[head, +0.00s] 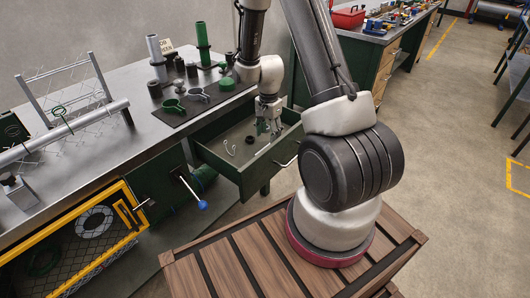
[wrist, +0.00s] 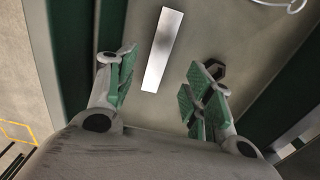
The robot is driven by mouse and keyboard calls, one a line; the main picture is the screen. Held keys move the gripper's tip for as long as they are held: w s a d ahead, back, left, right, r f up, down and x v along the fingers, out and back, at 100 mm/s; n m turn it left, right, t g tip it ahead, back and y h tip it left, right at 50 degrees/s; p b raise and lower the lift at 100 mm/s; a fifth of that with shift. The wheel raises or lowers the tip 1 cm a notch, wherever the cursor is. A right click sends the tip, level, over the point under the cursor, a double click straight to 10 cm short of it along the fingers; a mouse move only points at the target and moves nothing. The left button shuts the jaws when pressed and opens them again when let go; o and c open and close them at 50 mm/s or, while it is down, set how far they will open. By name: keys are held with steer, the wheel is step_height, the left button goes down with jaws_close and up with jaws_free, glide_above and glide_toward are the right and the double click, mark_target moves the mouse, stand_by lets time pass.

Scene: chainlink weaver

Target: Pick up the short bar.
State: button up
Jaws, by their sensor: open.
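In the head view my gripper (head: 268,125) points down into the drawer; I cannot make out the bar clearly there.
A dark nut-like piece (wrist: 214,69) lies behind the right finger. A metal ring or hook (wrist: 285,3) is at the upper right. Dark green drawer walls (wrist: 72,60) flank the space. The workbench (head: 125,85) above holds a dark mat (head: 207,101) with clamps and tubes.

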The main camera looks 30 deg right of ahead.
step_height(320, 180, down, 6)
steer(key=shift+f, duration=0.25)
jaws_close()
